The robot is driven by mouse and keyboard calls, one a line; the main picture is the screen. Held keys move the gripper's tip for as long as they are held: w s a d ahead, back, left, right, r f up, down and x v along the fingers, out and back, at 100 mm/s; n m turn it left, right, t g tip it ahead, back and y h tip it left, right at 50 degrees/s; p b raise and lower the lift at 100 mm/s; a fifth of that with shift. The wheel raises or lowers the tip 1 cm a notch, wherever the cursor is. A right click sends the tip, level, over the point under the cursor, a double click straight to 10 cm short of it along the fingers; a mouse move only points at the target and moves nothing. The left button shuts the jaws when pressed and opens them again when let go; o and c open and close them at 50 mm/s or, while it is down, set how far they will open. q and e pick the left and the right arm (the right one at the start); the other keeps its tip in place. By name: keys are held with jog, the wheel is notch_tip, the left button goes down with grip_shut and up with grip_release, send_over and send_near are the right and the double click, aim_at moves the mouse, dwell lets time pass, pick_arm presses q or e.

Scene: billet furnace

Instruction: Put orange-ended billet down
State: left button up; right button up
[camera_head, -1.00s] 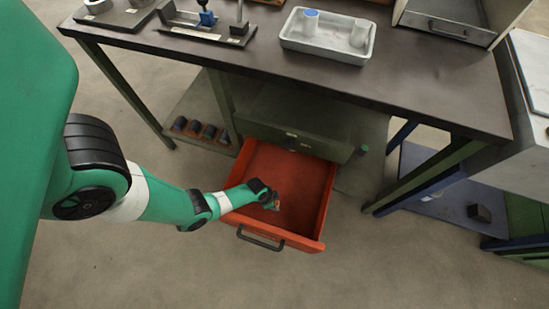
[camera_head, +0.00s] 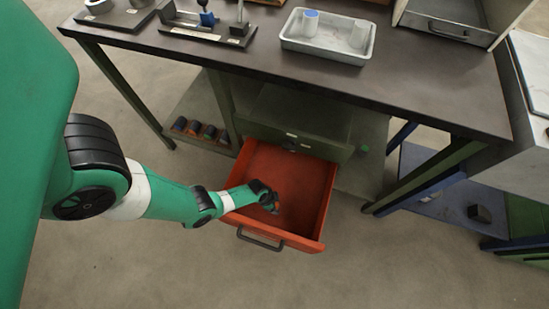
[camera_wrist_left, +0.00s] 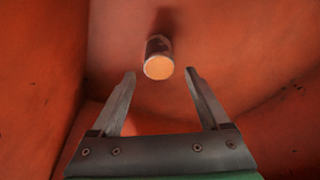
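The orange-ended billet (camera_wrist_left: 158,57) is a short grey cylinder whose orange end faces the left wrist camera. It is inside the red drawer (camera_head: 328,205), against its red surface, just beyond my left fingertips. My left gripper (camera_wrist_left: 160,76) is open, with a clear gap on both sides between the fingers and the billet, so it is not gripped. In the head view my left gripper (camera_head: 273,206) reaches down into the drawer, and the billet cannot be made out clearly there. My right gripper is not in view.
The drawer is pulled out below the dark bench (camera_head: 420,92), with its black handle (camera_head: 260,240) in front. A grey tray (camera_head: 325,53) with two cylinders stands on the bench. Several dark billets (camera_head: 200,130) lie on the lower shelf. The drawer walls surround the gripper closely.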

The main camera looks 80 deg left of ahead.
pick_arm(q)
jog(key=shift+r, duration=0.55)
jog(key=p+v, duration=1)
jog(key=v, duration=0.2)
jog(key=shift+r, duration=0.1)
